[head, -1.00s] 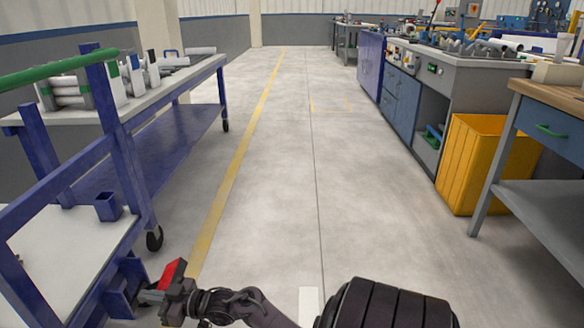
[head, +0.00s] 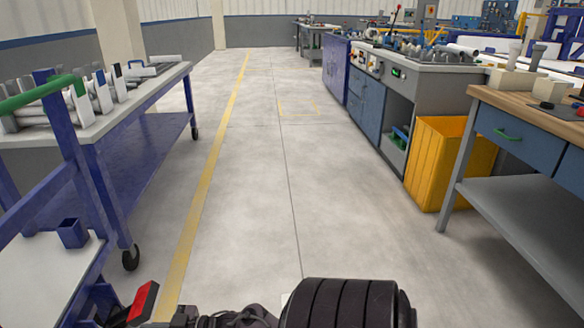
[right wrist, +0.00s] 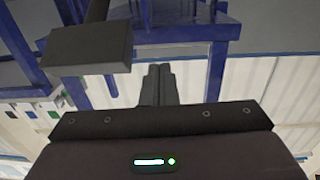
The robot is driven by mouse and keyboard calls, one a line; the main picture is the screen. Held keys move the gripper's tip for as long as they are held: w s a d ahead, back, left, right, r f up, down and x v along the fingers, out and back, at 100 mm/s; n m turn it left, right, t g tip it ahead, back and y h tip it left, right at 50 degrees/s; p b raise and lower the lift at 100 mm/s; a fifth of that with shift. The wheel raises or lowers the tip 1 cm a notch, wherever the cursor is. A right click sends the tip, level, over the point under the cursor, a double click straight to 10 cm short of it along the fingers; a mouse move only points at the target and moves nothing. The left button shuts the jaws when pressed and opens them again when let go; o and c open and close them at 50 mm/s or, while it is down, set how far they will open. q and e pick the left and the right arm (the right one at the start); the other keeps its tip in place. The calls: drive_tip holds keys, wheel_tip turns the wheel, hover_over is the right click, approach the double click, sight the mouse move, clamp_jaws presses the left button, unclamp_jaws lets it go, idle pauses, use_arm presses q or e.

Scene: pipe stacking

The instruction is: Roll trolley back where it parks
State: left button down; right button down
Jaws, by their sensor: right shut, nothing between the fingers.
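A blue-framed trolley with a green push bar (head: 42,93) stands at the left of the head view. A blue frame (right wrist: 190,30) also shows in the right wrist view. My right gripper (right wrist: 157,72) is shut and empty there; contact with the frame cannot be judged. A red-marked part of my arm shows low beside the trolley in the head view. My left gripper is not identifiable.
A grey-topped rack with a blue lower shelf (head: 130,145) carries pipes behind the push bar. A yellow line (head: 215,150) runs along the floor; a faint yellow outline (head: 280,108) lies further off. A yellow bin (head: 435,165) and wooden-topped bench (head: 500,98) border the clear aisle at right.

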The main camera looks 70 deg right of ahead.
drive_tip(key=shift+s+d, duration=0.2)
drive_tip(key=shift+s, duration=0.3)
